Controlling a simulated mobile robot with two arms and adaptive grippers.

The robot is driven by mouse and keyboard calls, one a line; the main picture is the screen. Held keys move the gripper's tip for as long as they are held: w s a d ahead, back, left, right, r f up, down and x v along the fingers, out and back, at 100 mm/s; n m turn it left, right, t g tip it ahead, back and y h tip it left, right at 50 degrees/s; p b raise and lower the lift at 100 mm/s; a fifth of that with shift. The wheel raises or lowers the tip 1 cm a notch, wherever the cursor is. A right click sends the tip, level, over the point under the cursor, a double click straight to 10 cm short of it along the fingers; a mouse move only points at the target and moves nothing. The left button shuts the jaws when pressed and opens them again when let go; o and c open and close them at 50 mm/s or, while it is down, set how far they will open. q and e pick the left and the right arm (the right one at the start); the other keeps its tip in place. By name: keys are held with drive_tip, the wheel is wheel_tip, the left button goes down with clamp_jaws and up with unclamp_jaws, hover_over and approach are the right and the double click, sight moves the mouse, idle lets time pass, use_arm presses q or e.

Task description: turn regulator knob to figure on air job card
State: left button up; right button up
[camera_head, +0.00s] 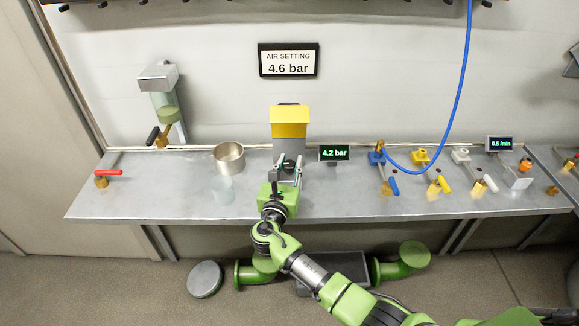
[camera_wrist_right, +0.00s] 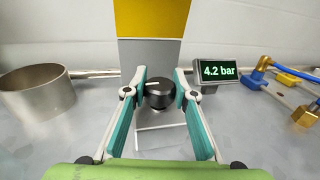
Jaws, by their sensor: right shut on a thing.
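The air job card (camera_head: 288,61) on the back wall reads "AIR SETTING 4.6 bar". The regulator (camera_head: 290,121) is a yellow and grey block at the back of the bench; its yellow top also shows in the right wrist view (camera_wrist_right: 152,18). Its black knob (camera_wrist_right: 159,94) has a white mark pointing left. My right gripper (camera_wrist_right: 160,92) is shut on the knob, one finger on each side. In the head view my right gripper (camera_head: 287,170) hides most of the knob. The display (camera_head: 334,153) right of the regulator reads 4.2 bar. My left gripper is not in view.
A red-handled valve (camera_head: 107,178) sits at the far left. Several coloured valves, a blue hose (camera_head: 458,90) and a second display (camera_head: 500,143) are to the right.

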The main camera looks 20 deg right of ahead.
sight(290, 162)
drive_tip(key=shift+m+g+h+b, duration=1.6)
drive_tip(key=shift+h+b, duration=0.1)
drive_tip(key=shift+h, duration=0.4)
drive_tip(key=o, duration=1.1)
wheel_tip(290, 162, up, 10)
